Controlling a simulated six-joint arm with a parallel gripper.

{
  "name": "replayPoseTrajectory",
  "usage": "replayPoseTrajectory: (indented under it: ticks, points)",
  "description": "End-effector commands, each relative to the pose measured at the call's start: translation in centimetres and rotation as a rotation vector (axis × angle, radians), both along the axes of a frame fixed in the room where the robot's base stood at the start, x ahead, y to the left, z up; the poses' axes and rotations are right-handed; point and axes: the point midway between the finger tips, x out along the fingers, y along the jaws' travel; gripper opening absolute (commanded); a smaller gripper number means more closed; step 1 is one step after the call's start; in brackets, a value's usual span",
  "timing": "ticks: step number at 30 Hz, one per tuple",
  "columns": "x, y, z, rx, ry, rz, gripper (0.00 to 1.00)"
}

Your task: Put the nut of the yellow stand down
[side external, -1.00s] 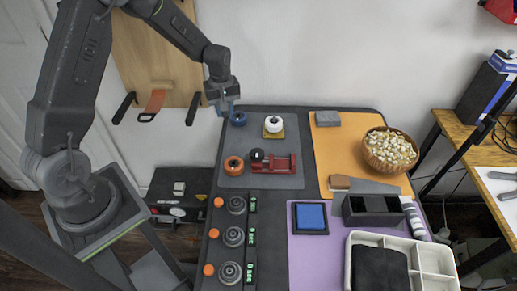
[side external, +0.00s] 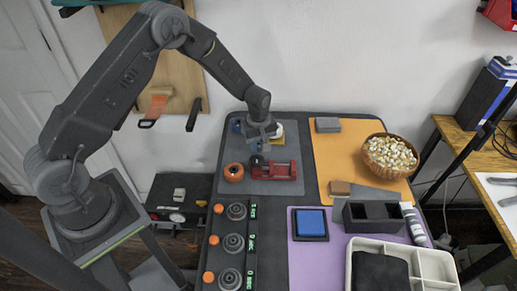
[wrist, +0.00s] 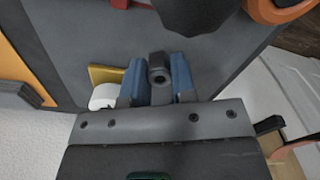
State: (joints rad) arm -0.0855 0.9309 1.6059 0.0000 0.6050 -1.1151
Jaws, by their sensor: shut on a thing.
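My gripper partly hides the stand and white wheel in the side view. I cannot tell whether the nut touches the mat.
The red vise (side external: 283,171) with a black round part (side external: 256,161) is just in front of my gripper. An orange wheel (side external: 233,172) stands to its left. A grey block (side external: 327,125) and a bowl (side external: 389,155) are on the orange mat at right.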

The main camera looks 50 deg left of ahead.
Motion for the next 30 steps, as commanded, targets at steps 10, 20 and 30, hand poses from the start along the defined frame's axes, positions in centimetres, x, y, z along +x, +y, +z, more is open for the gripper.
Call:
replayPoseTrajectory:
  ticks: [10,20,30]
  points:
    - [0.0,0.0,-2.5,0.001,-0.001,0.000,0.08]
    - [0.0,0.1,-2.8,0.000,0.000,0.000,0.36]
    - [0.0,0.1,-2.8,0.000,0.000,0.000,0.50]
